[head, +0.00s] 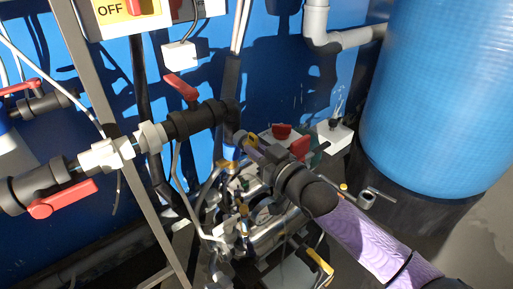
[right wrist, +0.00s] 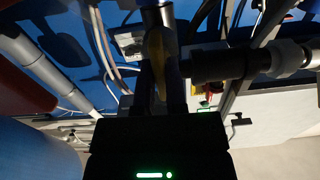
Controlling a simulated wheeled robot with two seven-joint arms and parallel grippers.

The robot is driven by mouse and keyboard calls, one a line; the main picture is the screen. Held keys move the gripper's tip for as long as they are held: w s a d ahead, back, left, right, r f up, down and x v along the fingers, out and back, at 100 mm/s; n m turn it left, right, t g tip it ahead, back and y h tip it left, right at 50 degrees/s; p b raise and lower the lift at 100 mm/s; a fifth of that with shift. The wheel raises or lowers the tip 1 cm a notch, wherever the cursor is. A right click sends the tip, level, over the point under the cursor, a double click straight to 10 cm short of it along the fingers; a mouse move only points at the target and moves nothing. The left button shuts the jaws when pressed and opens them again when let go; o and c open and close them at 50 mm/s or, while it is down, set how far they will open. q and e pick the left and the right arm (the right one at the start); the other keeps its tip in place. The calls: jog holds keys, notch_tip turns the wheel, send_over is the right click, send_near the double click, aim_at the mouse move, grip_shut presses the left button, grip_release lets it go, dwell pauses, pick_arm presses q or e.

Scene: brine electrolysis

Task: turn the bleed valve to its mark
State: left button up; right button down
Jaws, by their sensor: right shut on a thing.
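My right gripper (head: 256,143) reaches in from the lower right to the end of the dark pipe. It is shut on a small yellow handle (head: 252,139), which I take to be the bleed valve's. In the right wrist view the yellow handle (right wrist: 156,48) stands between the two dark fingers of my right gripper (right wrist: 159,70). The fingers hide part of the handle, and I cannot make out its mark or exact angle. My left gripper is not in view.
A red-handled valve (head: 181,87) sits on the pipe just left. Another red lever (head: 62,199) is at lower left. Metal pump parts and thin tubes crowd below the gripper. A grey post (head: 130,170) crosses the left side. A big blue tank (head: 440,90) stands at right.

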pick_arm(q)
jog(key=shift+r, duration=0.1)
pick_arm(e)
jog(key=shift+f+n, duration=0.1)
jog(key=shift+n, duration=0.2)
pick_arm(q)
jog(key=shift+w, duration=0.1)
pick_arm(e)
jog(key=c, duration=0.7)
grip_release()
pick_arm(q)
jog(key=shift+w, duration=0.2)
pick_arm(e)
jog(key=shift+s, duration=0.1)
pick_arm(q)
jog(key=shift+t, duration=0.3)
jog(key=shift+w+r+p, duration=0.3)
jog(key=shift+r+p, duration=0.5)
jog(key=shift+p, duration=0.1)
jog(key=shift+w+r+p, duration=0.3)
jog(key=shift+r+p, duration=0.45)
jog(key=shift+p, duration=0.15)
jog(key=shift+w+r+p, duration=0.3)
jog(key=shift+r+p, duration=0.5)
jog(key=shift+p, duration=0.1)
pick_arm(e)
jog(key=shift+v, duration=4.95)
